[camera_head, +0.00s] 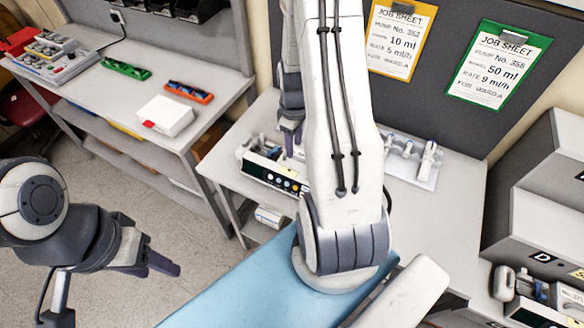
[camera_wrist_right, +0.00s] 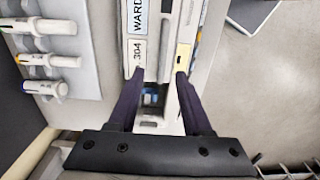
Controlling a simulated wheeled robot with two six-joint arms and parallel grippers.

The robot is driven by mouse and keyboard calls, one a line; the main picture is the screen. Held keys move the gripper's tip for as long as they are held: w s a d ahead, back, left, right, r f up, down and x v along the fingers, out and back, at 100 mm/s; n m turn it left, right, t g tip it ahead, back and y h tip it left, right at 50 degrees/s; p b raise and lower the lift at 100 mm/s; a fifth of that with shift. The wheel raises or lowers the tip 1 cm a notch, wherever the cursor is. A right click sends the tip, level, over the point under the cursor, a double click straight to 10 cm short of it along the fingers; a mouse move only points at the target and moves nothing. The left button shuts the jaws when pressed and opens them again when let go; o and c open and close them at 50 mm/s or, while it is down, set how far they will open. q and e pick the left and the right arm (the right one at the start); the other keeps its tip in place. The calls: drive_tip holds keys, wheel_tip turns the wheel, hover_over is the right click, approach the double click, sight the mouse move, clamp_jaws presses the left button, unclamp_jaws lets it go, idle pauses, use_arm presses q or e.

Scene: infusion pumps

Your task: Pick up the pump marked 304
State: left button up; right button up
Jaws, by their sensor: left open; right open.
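The pump marked 304 (camera_wrist_right: 137,58) shows in the right wrist view, with its number label and a "WARD" label on a pale casing. In the head view a pump (camera_head: 262,172) with a dark, coloured-button front sits on the middle table, partly hidden by my right arm. My right gripper (camera_wrist_right: 155,77) is open, its dark fingers reaching over the pump's end; contact cannot be told. In the head view the right gripper (camera_head: 290,132) is just above the pump. My left gripper (camera_head: 160,266) hangs open and empty at the lower left, away from the table.
A grey tray (camera_head: 424,178) with syringes lies right of the pump. Job sheets (camera_head: 400,38) hang behind. A white box (camera_head: 168,117) and coloured trays stand on the left bench. Another device (camera_head: 535,300) sits under the "D" label.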

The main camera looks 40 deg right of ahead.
sight(288, 164)
drive_tip(key=shift+w+a+f+p, duration=0.15)
drive_tip(key=shift+f+p, duration=0.35)
drive_tip(key=shift+f, duration=1.25)
drive_tip(key=shift+c, duration=0.3)
clamp_jaws()
drive_tip(key=shift+r, duration=0.1)
